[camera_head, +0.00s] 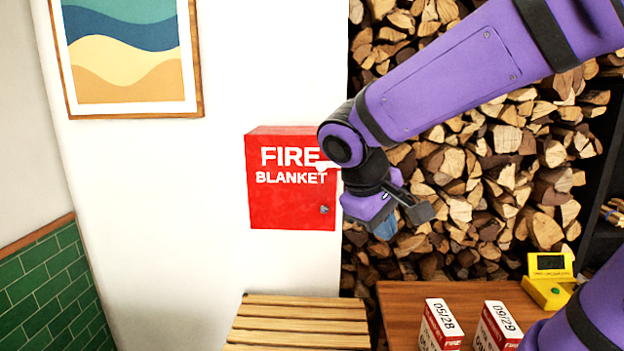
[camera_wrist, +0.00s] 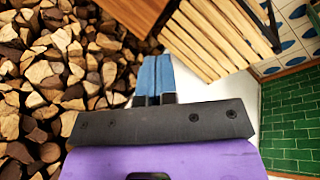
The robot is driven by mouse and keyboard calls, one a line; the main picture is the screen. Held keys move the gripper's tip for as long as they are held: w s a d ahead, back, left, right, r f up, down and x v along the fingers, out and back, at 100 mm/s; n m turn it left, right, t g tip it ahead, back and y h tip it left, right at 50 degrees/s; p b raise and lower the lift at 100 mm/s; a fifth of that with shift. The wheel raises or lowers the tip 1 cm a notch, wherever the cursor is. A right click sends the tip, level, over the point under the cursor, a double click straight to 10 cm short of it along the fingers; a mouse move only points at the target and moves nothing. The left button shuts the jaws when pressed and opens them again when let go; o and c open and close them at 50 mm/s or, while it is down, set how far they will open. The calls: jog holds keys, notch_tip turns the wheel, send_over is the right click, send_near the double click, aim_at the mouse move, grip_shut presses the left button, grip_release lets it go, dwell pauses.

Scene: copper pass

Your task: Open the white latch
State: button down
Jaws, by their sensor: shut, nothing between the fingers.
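A red box marked FIRE BLANKET (camera_head: 290,192) hangs on the white wall, its front closed. A small white latch (camera_head: 324,165) shows at the box's upper right edge, close to my arm, which may hide part of it. A small grey keyhole-like fitting (camera_head: 324,209) sits at the door's lower right. My gripper (camera_head: 386,228) is to the right of the box, apart from it, in front of the log stack and pointing down. In the wrist view its blue fingers (camera_wrist: 153,80) are together with nothing between them. The latch and box do not show in the wrist view.
Stacked firewood (camera_head: 460,180) fills the wall to the right. A slatted wooden bench (camera_head: 300,322) stands below the box. A wooden table (camera_head: 400,300) holds two dated boxes and a yellow device (camera_head: 548,280). A framed picture (camera_head: 130,55) hangs left; wall between is clear.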

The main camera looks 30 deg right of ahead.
jog(key=w+d+f+n+h, duration=0.1)
jog(key=w+n+h, duration=0.1)
jog(key=w+h, duration=0.45)
jog(key=w+d+f+n+h, duration=0.25)
jog(key=w+h, duration=0.25)
jog(key=w, duration=0.3)
jog(key=w+a+f+n+t+h, duration=0.3)
jog(key=w+a+n+t, duration=0.5)
jog(key=w+t, duration=0.3)
jog(key=shift+w+a+f, duration=0.6)
jog(key=shift+w+a, duration=0.2)
send_near(332, 166)
jog(key=w, duration=0.4)
jog(key=shift+w+d+r, duration=0.1)
jog(key=shift+w+r, duration=0.05)
jog(key=shift+r, duration=0.1)
jog(key=shift+d+r, duration=0.55)
